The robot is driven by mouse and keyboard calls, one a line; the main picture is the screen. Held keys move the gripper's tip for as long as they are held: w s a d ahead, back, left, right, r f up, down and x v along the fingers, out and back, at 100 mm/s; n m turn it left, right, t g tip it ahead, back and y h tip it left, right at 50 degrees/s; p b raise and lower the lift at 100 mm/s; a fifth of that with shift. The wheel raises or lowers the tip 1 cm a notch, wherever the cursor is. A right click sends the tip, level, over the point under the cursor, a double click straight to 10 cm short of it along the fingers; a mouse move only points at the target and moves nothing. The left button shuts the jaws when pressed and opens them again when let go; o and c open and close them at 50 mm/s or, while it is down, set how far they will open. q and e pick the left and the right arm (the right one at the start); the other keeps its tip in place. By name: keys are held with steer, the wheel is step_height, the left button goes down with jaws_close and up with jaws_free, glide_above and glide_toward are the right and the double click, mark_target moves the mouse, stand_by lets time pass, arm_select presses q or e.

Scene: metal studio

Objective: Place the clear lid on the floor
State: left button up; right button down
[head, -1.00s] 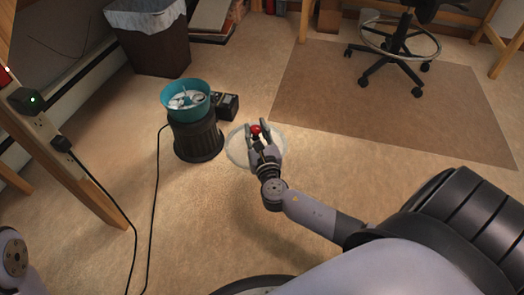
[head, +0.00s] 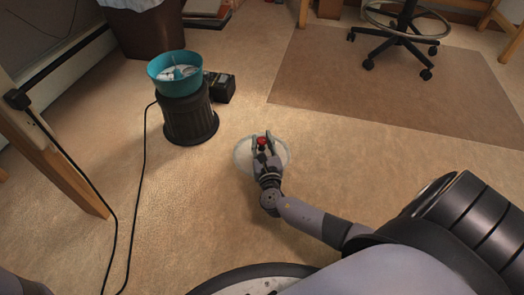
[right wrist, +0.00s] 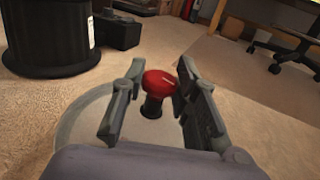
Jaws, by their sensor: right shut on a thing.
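The clear lid (head: 243,155) is a round, see-through disc with a red knob (head: 262,141) on top. In the head view it lies flat, at or just above the carpet, right of the black tumbler; I cannot tell whether it touches. My right gripper (head: 263,143) is shut on the lid by its knob. In the right wrist view the red knob (right wrist: 158,83) stands between the two fingers, and the lid's rim (right wrist: 70,128) shows around them. My left gripper is out of view. The floor (head: 345,165) is tan carpet.
A black ribbed tumbler (head: 190,121) with a teal bowl (head: 174,75) on top stands to the left, beside a small black box (head: 220,88). A black cord runs along the left. A brown mat (head: 400,85) and a wheeled stool (head: 400,40) are behind. Carpet to the right is clear.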

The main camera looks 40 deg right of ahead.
mark_target(262, 150)
step_height(262, 150, down, 6)
steer(key=b, duration=0.4)
steer(key=shift+r, duration=0.35)
steer(key=c, duration=1.2)
jaws_free()
steer(key=shift+c, duration=0.2)
